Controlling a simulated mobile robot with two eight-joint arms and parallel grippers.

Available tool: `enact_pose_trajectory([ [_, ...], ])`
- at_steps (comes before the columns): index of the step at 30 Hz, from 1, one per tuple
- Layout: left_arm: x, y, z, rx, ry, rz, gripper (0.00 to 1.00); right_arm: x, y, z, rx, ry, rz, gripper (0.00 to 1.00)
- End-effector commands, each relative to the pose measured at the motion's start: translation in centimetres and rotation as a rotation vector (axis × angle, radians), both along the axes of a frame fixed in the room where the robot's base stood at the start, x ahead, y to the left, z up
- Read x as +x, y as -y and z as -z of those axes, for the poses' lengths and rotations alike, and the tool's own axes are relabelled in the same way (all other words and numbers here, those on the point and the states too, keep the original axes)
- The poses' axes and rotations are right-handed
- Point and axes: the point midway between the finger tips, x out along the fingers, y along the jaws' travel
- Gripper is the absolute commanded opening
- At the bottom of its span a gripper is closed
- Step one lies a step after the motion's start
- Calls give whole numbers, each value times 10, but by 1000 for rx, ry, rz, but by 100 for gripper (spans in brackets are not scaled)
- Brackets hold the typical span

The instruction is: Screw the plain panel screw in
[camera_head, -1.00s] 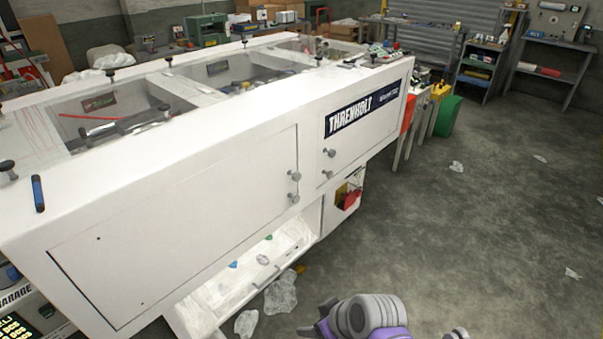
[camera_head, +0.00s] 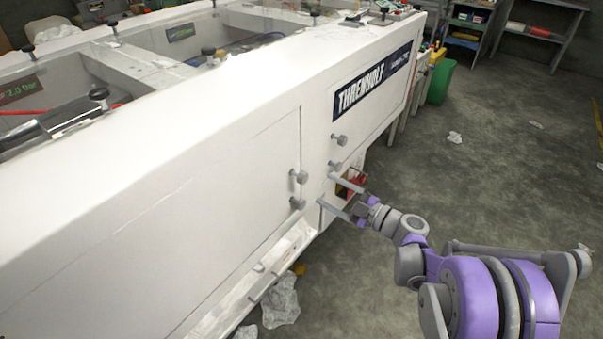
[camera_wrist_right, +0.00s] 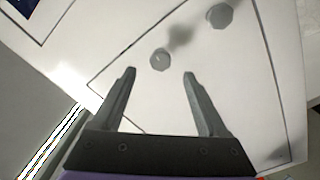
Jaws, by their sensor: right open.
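Several grey round-headed screws stick out of the white machine's front. Two are on the right-hand panel, an upper one (camera_head: 340,140) and a lower one (camera_head: 335,166). Two more are at the right edge of the large left panel, an upper one (camera_head: 299,176) and a lower one (camera_head: 297,203). I cannot tell which is the plain one. My right gripper (camera_head: 325,190) is open and empty, fingers toward the panel, just below the right-hand pair. In the right wrist view, one screw head (camera_wrist_right: 160,58) shows between and just beyond the fingertips (camera_wrist_right: 159,74); another (camera_wrist_right: 219,15) is up to the right.
The white machine (camera_head: 200,110) fills the left and middle, with dark knobs along its top. A red item (camera_head: 353,184) shows in an opening behind my right gripper. Crumpled clear plastic (camera_head: 281,300) lies on the floor below. The floor at right is open.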

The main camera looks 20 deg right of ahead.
Motion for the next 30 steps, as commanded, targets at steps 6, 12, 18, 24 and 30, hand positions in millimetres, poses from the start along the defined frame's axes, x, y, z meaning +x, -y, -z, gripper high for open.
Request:
enact_pose_trajectory([
  [6,0,0,-1,0,0,0,0,31,-27,0,0,-2,-6,76],
  [12,0,0,0,0,0,0,0,59,-49,0,0,-4,-4,76],
  [18,0,0,0,0,0,0,0,75,-60,0,0,-4,-1,76],
  [24,0,0,0,0,0,0,0,78,-62,-1,-1,-4,-1,76],
  [30,0,0,0,0,0,0,0,78,-62,0,-1,-4,-1,65],
])
